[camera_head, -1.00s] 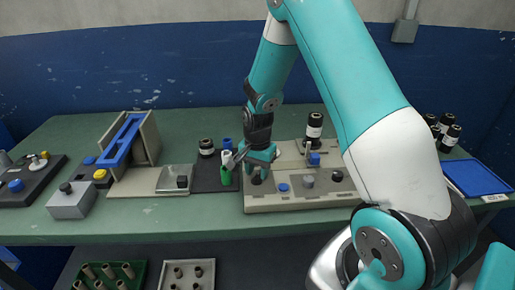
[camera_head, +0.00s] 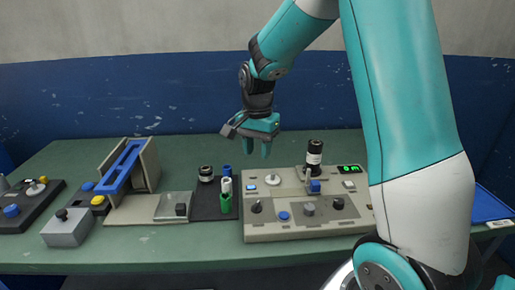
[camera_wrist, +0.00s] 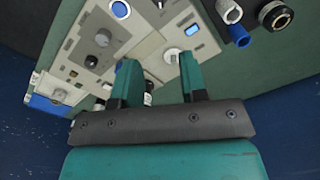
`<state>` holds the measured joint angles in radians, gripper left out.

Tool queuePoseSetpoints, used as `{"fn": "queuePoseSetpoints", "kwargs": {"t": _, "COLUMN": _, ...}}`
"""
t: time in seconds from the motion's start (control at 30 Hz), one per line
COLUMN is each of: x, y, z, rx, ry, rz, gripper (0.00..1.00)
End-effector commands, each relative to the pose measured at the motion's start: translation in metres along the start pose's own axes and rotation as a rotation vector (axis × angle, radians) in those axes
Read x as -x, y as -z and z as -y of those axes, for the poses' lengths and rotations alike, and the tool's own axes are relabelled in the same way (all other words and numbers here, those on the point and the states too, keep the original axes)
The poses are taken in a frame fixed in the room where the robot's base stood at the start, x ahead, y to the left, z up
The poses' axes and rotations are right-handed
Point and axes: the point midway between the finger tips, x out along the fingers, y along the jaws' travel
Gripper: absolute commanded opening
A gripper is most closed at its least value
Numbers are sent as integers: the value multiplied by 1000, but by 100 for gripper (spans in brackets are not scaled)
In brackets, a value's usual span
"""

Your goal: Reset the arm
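My teal arm rises from the lower right in the head view and bends down to my gripper (camera_head: 257,149), which hangs above the back edge of a beige control panel (camera_head: 300,230). The gripper's two teal fingers are apart with nothing between them, and it touches nothing. In the wrist view the gripper (camera_wrist: 158,82) also shows parted fingers, with the panel (camera_wrist: 140,35) beyond them. The panel carries knobs, a blue button (camera_head: 284,216), a lit blue indicator and a green display (camera_head: 349,169).
A black and white roll (camera_head: 314,158) stands at the panel's back. Left of it are green, white and blue cylinders (camera_head: 226,203) on a dark mat, another black roll (camera_head: 206,173), a blue channel on a beige stand (camera_head: 123,168) and a grey box (camera_head: 68,228). A blue tray (camera_head: 489,207) lies right.

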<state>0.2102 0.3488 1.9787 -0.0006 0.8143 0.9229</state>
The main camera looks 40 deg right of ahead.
Motion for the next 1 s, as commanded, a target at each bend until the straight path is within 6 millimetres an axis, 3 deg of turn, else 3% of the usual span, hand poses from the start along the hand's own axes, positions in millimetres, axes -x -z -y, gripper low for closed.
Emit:
{"fn": "queuePoseSetpoints", "kwargs": {"t": 0.4, "x": 0, "y": 0, "z": 0, "rx": 2, "ry": 1, "rz": 0, "gripper": 39}}
{"fn": "queuePoseSetpoints", "kwargs": {"t": 0.47, "x": 2, "y": -5, "z": 1, "rx": 26, "ry": 6, "rz": 2, "gripper": 39}}
{"fn": "queuePoseSetpoints", "kwargs": {"t": 0.53, "x": 9, "y": -22, "z": 2, "rx": 112, "ry": 23, "rz": 8, "gripper": 39}}
{"fn": "queuePoseSetpoints", "kwargs": {"t": 0.67, "x": 31, "y": -92, "z": -1, "rx": 466, "ry": 93, "rz": 35, "gripper": 39}}
{"fn": "queuePoseSetpoints", "kwargs": {"t": 0.73, "x": 43, "y": -140, "z": -11, "rx": 720, "ry": 147, "rz": 53, "gripper": 39}}
{"fn": "queuePoseSetpoints", "kwargs": {"t": 0.8, "x": 52, "y": -186, "z": -28, "rx": 973, "ry": 202, "rz": 70, "gripper": 39}}
{"fn": "queuePoseSetpoints", "kwargs": {"t": 0.9, "x": 60, "y": -241, "z": -56, "rx": 1296, "ry": 281, "rz": 87, "gripper": 39}}
{"fn": "queuePoseSetpoints", "kwargs": {"t": 1.0, "x": 64, "y": -278, "z": -83, "rx": 1536, "ry": 345, "rz": 98, "gripper": 39}}
